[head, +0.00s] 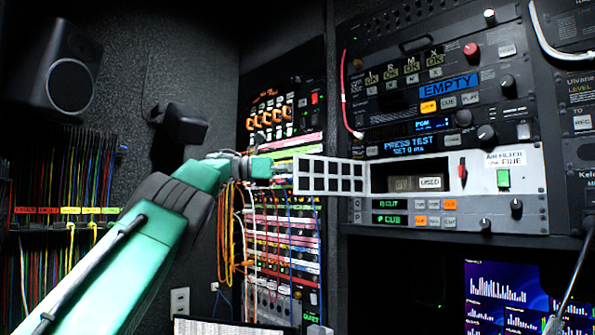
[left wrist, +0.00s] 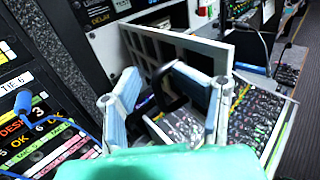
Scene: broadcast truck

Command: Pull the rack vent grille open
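The vent grille (head: 330,158), a white panel with dark square holes, stands swung out to the left of the rack unit's recess (head: 402,183). In the left wrist view the grille (left wrist: 228,58) is beyond my fingers, and a black loop handle (left wrist: 160,77) shows between them. My left gripper (head: 283,168) is beside the grille's outer left edge. In the left wrist view its fingers (left wrist: 170,90) are spread, with visible space around the handle. Finger contact with the handle cannot be told. My right gripper is not in view.
The recess holds a dark insert labelled "USED" (head: 430,183). A patch panel with cables (head: 280,230) stands behind the grille. A speaker (head: 68,70) hangs at upper left.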

